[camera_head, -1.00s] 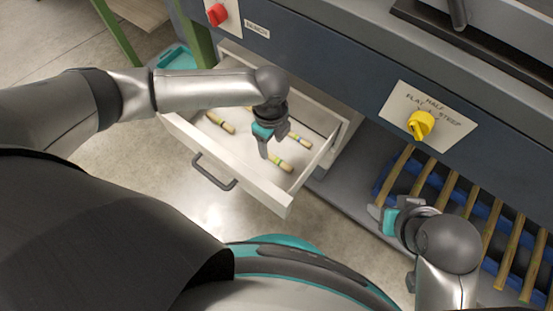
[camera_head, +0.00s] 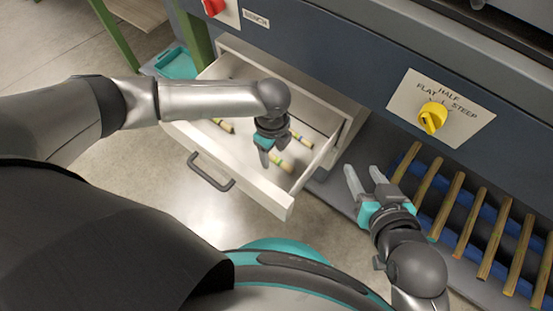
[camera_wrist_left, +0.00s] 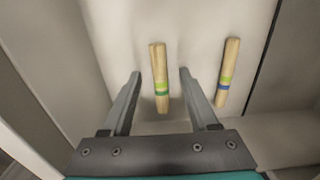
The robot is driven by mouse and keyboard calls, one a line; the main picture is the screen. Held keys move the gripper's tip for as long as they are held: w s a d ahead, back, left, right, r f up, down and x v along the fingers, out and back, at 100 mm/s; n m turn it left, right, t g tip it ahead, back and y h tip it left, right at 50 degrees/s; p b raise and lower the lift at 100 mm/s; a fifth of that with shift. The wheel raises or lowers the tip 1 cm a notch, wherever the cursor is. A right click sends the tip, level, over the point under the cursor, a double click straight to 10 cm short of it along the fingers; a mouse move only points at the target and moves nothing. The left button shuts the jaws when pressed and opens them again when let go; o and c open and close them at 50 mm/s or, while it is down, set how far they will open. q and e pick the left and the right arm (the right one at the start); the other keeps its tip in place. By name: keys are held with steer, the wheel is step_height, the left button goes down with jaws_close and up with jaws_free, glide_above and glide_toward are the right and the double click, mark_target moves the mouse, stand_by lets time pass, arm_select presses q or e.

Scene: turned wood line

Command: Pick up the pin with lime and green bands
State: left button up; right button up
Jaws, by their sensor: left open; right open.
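A wooden pin with lime and green bands (camera_wrist_left: 160,80) lies on the drawer floor between the open fingers of my left gripper (camera_wrist_left: 160,74) in the left wrist view. The fingers sit on either side of it, not closed on it. In the head view my left gripper (camera_head: 270,157) points down into the open drawer, beside a banded pin (camera_head: 283,161) that it partly covers. A second pin, with lime and blue bands (camera_wrist_left: 227,75), lies to the right in the wrist view. My right gripper (camera_head: 365,176) is open and empty outside the drawer.
The white drawer (camera_head: 240,184) stands open with its handle (camera_head: 211,172) facing me. Another pin (camera_head: 223,125) lies left of my left gripper. On the right is a blue rack with several wooden rods (camera_head: 463,215), below a panel with a yellow knob (camera_head: 433,117).

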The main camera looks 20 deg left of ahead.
arm_select(q)
steer(key=shift+f, duration=0.25)
jaws_close()
stand_by(0.5)
